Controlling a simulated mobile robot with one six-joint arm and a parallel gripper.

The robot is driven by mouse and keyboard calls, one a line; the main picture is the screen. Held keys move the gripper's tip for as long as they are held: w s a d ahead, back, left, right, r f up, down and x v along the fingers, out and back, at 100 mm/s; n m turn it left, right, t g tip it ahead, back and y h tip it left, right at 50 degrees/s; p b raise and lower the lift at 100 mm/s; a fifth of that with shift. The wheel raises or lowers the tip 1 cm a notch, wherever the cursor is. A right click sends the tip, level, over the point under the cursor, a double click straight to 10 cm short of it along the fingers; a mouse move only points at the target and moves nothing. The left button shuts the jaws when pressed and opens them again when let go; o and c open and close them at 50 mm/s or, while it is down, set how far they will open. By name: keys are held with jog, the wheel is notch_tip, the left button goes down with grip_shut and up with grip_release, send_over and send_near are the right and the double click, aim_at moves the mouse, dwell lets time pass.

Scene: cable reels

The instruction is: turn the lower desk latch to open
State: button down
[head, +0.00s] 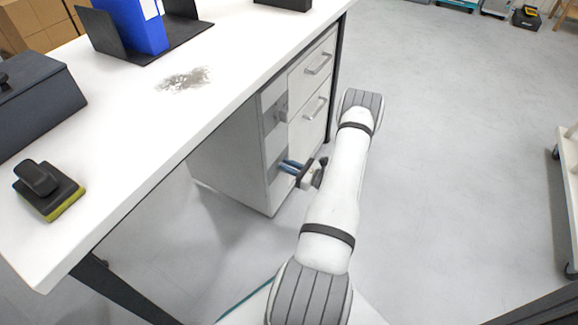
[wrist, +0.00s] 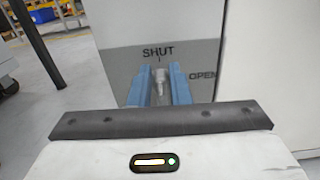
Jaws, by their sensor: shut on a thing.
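The lower desk latch (wrist: 160,78) is a small pale knob on a grey plate (wrist: 118,68) marked SHUT at the top and OPEN at the right. It points up at the SHUT mark in the wrist view. My gripper (wrist: 161,72) has its two blue fingers on either side of the latch, shut on it. In the head view my gripper (head: 289,166) reaches the lower front of the desk's drawer cabinet (head: 237,143) from the right. The fingers hide the lower latch there.
An upper latch (head: 282,104) sits above, beside two drawers with bar handles (head: 318,64). The white desk top (head: 130,120) overhangs the cabinet and holds a blue binder (head: 138,25), a dark box (head: 40,100) and a brush (head: 48,188).

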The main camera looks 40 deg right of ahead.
jog(key=shift+f+m, duration=0.15)
jog(key=shift+m, duration=0.25)
jog(key=m, duration=0.3)
jog(key=shift+w+d+f+m+p, duration=0.1)
jog(key=shift+d+m+p, duration=0.2)
jog(key=shift+m+p, duration=0.1)
jog(key=m, duration=0.3)
jog(key=f+m, duration=0.1)
jog(key=m, duration=0.6)
jog(key=shift+w+d+f, duration=0.2)
jog(key=shift+d, duration=0.2)
jog(key=shift+f+m, duration=0.25)
jog(key=shift+m, duration=1.25)
jog(key=shift+a, duration=0.1)
